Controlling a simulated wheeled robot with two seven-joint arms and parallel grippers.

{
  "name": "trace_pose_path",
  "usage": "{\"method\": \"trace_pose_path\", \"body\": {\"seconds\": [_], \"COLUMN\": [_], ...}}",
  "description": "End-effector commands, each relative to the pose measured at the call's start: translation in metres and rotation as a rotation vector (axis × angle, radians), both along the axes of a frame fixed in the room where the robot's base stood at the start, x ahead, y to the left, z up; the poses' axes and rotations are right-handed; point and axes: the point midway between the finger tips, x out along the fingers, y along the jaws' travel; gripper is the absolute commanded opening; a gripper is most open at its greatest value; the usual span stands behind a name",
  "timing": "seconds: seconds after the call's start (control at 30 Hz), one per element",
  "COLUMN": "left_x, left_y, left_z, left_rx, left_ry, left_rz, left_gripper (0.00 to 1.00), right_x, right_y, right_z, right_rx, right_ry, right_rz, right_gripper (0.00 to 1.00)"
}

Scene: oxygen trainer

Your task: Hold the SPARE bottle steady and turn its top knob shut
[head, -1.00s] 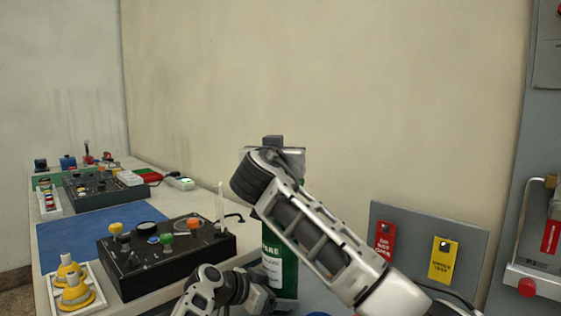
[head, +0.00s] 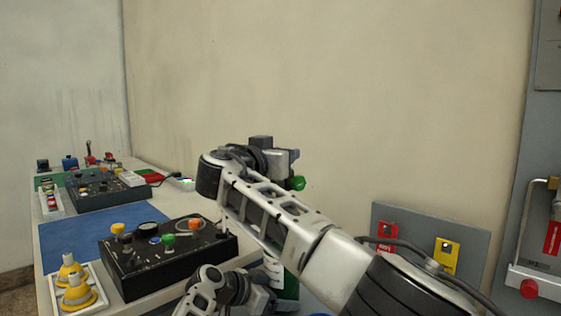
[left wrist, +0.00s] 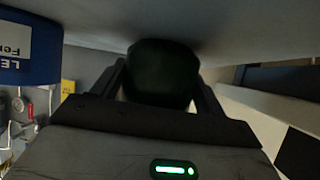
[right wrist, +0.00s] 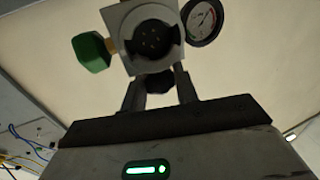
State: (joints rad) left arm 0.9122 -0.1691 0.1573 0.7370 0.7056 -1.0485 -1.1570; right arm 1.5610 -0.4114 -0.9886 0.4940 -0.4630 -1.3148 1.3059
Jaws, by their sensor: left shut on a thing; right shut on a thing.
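The SPARE bottle (head: 290,284) is green with a white label and stands behind my right arm, which hides most of its upper part. My left gripper (head: 262,297) is shut on its lower body. The left wrist view shows the dark round bottle (left wrist: 160,72) between the fingers. My right gripper (right wrist: 160,92) is shut on the dark top knob (right wrist: 158,82). The right wrist view shows the grey valve block (right wrist: 150,40), a green side knob (right wrist: 91,52) and a round gauge (right wrist: 203,22) beyond the fingers. In the head view the right fingertips are hidden.
A black control box (head: 165,257) with coloured knobs stands left of the bottle. Yellow cones (head: 76,292) sit in a white tray at front left. A grey panel with red and yellow tags (head: 446,258) stands at right.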

Motion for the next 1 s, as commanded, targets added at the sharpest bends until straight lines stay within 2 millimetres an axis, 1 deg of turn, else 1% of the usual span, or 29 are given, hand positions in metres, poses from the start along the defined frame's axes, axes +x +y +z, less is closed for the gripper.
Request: {"method": "trace_pose_path", "body": {"seconds": [0.03, 0.17, 0.2, 0.23, 0.27, 0.53, 0.67, 0.77, 0.87, 1.0], "left_x": [-0.001, -0.001, -0.001, -0.001, -0.001, -0.001, -0.001, -0.001, -0.001, -0.001], "left_y": [-0.002, -0.002, -0.002, -0.002, -0.002, -0.002, -0.002, -0.002, -0.002, -0.002], "left_z": [0.000, 0.000, 0.000, 0.000, 0.000, 0.000, 0.000, 0.000, 0.000, 0.000], "left_rx": [-0.005, -0.005, -0.006, -0.006, -0.006, -0.005, -0.004, -0.004, -0.004, -0.004], "left_ry": [0.003, 0.002, 0.003, 0.003, 0.003, 0.002, 0.003, 0.003, 0.002, 0.002], "left_rz": [-0.003, -0.003, -0.002, -0.002, -0.002, -0.002, -0.002, -0.002, -0.003, -0.003], "left_gripper": [0.60, 0.60, 0.60, 0.60, 0.60, 0.60, 0.60, 0.60, 0.60, 0.60], "right_x": [0.001, 0.001, 0.001, 0.001, 0.001, 0.000, -0.004, -0.012, -0.025, -0.054], "right_y": [-0.001, -0.001, -0.001, -0.001, -0.001, -0.001, 0.002, 0.008, 0.013, 0.029], "right_z": [-0.004, -0.004, -0.003, -0.003, -0.003, -0.001, -0.001, -0.001, -0.002, -0.001], "right_rx": [0.001, -0.001, -0.001, -0.001, 0.000, -0.001, -0.001, -0.002, 0.000, 0.001], "right_ry": [0.008, 0.007, 0.007, 0.007, 0.006, 0.002, 0.000, 0.001, 0.002, 0.002], "right_rz": [-0.003, -0.003, -0.003, -0.003, -0.003, -0.001, 0.001, 0.004, 0.003, 0.005], "right_gripper": [0.07, 0.07, 0.38, 0.46, 0.51, 0.51, 0.51, 0.51, 0.51, 0.51]}}
